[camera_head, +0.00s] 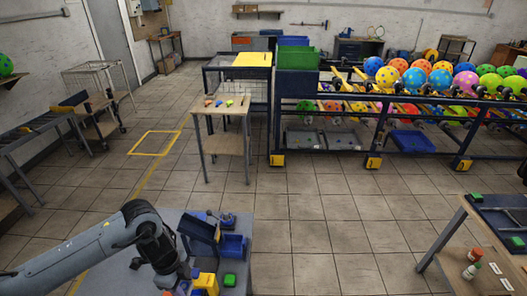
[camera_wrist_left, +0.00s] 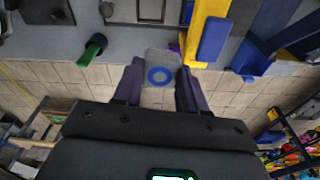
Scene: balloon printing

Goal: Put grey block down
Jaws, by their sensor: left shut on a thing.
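My left gripper (camera_wrist_left: 160,66) is shut on the grey block (camera_wrist_left: 160,87), which has a blue ring on its face, in the left wrist view. The dark fingers lie on either side of it. It shows over the floor beside the grey table edge in that view; I cannot tell its height or whether it touches anything. In the head view my left arm (camera_head: 145,235) comes in from the lower left over the grey worktable (camera_head: 240,213), and the block cannot be made out. My right gripper is not in view.
On the worktable are a blue bin (camera_head: 233,246), a yellow piece (camera_head: 206,284) and a green block (camera_head: 230,280). The wrist view shows the yellow piece (camera_wrist_left: 204,22) with a blue part, and a green piece (camera_wrist_left: 92,49). A wooden table (camera_head: 458,245) stands at right; open floor lies between.

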